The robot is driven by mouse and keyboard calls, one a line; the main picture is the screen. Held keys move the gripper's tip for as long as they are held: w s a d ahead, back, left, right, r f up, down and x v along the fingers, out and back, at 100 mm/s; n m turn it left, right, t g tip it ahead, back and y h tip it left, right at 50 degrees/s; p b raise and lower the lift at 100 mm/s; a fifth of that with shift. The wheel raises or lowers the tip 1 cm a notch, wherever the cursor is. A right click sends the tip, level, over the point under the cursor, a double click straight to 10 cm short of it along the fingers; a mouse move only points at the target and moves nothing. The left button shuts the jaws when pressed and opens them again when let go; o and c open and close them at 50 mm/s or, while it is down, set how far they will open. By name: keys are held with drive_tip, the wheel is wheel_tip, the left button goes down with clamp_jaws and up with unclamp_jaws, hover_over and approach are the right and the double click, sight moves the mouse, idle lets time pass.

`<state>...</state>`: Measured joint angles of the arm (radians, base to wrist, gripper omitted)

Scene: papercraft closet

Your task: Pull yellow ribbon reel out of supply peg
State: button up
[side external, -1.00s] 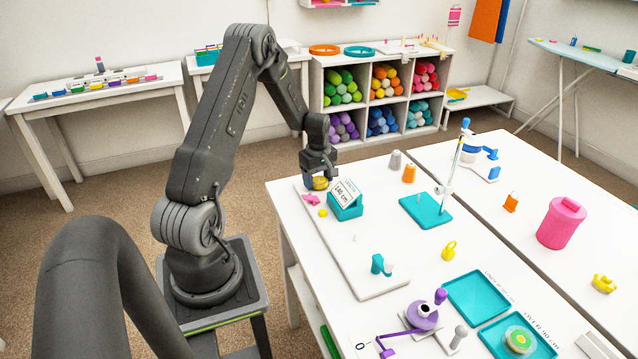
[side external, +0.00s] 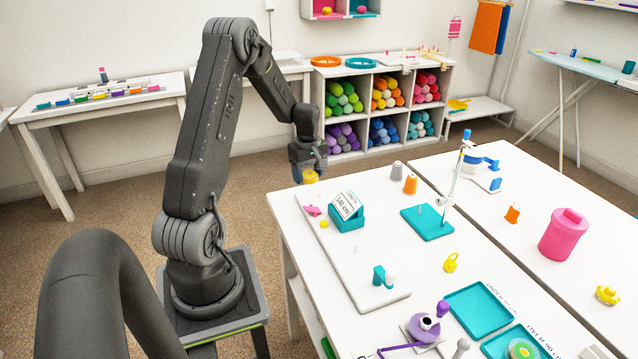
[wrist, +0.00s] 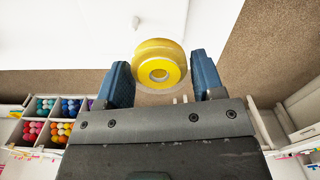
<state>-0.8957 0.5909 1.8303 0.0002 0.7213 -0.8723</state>
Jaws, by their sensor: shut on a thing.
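The yellow ribbon reel (side external: 310,177) is a short round spool, held low between the fingers of my gripper (side external: 309,168) at the far left corner of the white table. In the wrist view the reel (wrist: 160,63) shows its round face and pale centre hole between my two blue-grey fingers (wrist: 160,85). My gripper is shut on it. In the side view the reel appears raised above the white board (side external: 378,278). I cannot make out the supply peg, or whether the reel is clear of it.
A teal box with a white card (side external: 347,216), a pink piece (side external: 312,210) and a small yellow disc (side external: 323,225) are close by on the board. A teal stand (side external: 427,222) is further right.

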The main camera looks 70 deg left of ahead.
drive_tip(key=s+a+r, duration=0.2)
drive_tip(key=s+r, duration=0.6)
drive_tip(key=shift+a, duration=0.3)
hover_over(359, 193)
wheel_tip(359, 193, down, 12)
drive_tip(key=shift+r, duration=0.15)
drive_tip(key=shift+f, duration=2)
drive_tip(key=shift+f, duration=0.15)
